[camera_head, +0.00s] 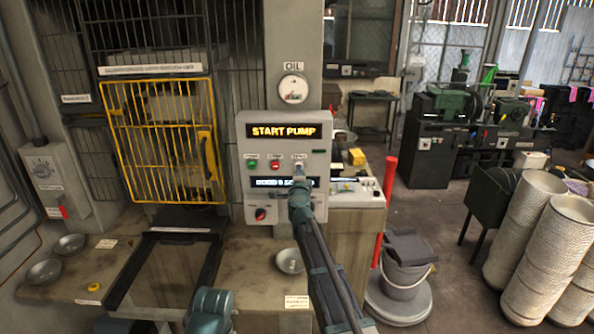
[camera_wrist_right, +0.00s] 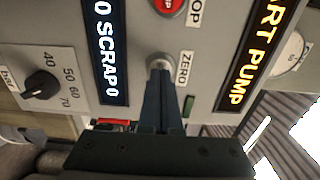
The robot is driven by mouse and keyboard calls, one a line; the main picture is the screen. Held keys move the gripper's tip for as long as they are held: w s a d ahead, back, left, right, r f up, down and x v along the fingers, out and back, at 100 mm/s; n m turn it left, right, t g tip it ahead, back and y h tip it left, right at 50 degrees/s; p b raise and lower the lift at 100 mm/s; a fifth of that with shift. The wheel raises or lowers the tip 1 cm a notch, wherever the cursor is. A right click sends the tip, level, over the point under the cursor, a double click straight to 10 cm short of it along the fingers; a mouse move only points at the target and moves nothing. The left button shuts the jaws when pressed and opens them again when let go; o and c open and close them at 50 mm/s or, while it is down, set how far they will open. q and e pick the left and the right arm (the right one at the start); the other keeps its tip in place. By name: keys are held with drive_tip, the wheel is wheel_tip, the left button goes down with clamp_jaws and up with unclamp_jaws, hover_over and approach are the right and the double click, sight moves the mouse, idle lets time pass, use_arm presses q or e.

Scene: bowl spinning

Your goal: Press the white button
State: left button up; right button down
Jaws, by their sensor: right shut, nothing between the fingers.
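The control panel (camera_head: 285,145) faces me, with a lit display reading START PUMP. The white button labelled ZERO (camera_head: 299,159) is to the right of the green and red buttons. In the wrist view its round metal rim (camera_wrist_right: 159,59) shows beside the ZERO label, with the fingertips covering part of it. My right gripper (camera_head: 299,174) is shut and empty, its tips at the button. In the wrist view the right gripper's fingers (camera_wrist_right: 160,88) reach the rim; I cannot tell whether the button is pushed in. My left gripper is out of view.
The red STOP button (camera_wrist_right: 168,4) is close beside the fingers in the wrist view. A black dial (camera_wrist_right: 41,87) is on the same panel. A yellow cage door (camera_head: 160,140) stands to the left. A red post (camera_head: 390,180) and grey bucket (camera_head: 404,280) are to the right.

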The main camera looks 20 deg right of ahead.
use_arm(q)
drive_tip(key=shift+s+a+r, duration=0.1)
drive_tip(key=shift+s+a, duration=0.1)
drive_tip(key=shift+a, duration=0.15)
use_arm(e)
drive_tip(key=v, duration=1.2)
drive_tip(key=shift+s+r, duration=0.25)
drive_tip(key=shift+s, duration=0.1)
drive_tip(key=shift+a, duration=0.1)
